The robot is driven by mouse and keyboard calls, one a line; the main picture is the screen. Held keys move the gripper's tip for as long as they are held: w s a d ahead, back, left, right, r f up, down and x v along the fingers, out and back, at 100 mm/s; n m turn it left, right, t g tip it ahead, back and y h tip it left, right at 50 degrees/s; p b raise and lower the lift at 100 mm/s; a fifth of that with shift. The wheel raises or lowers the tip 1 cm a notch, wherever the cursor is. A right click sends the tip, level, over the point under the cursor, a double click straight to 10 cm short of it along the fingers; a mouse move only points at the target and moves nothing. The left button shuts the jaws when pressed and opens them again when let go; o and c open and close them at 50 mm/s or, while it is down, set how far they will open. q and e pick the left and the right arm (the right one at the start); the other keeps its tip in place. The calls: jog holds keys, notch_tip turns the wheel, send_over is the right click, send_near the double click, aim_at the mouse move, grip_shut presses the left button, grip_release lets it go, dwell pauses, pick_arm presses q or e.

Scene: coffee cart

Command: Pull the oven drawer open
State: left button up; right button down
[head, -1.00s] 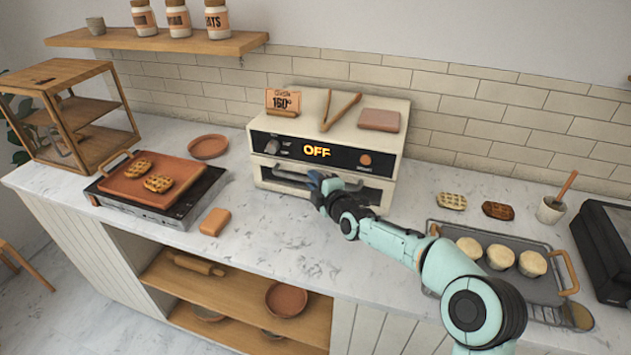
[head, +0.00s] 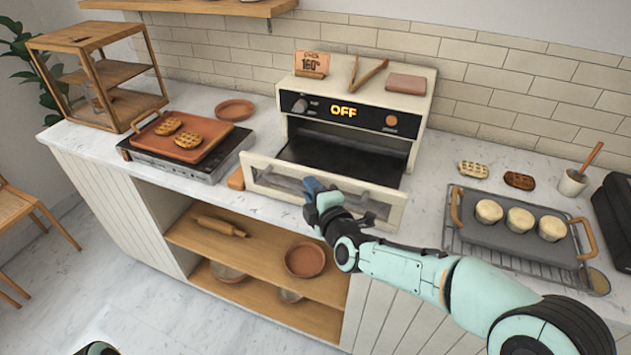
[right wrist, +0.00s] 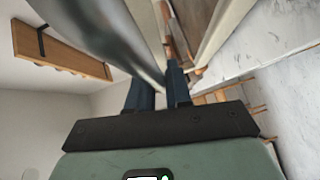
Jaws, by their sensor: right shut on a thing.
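The oven (head: 420,122) is a cream box on the counter, and its display reads OFF. Its drawer (head: 272,183) is pulled well out toward the counter's front edge, with a dark interior showing behind the drawer front. My right gripper (head: 313,188) is at the middle of the drawer front, shut on the drawer handle, which it mostly hides. In the right wrist view the two dark blue fingers (right wrist: 159,90) close around a grey bar, the handle (right wrist: 115,40). My left gripper is not in view.
A hot plate with a waffle tray (head: 188,140) stands left of the oven. A terracotta block (head: 236,180) sits close by the drawer's left end. A grey tray (head: 480,228) with pastries is on the right. Open shelves (head: 262,250) lie below.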

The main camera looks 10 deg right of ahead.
jog(key=shift+s+a, duration=0.2)
jog(key=shift+s, duration=0.1)
jog(key=shift+w, duration=0.1)
jog(key=c, duration=1.2)
grip_release()
jog(key=shift+o, duration=0.2)
jog(key=v, duration=1.3)
jog(key=shift+s, duration=0.25)
jog(key=shift+d, duration=0.1)
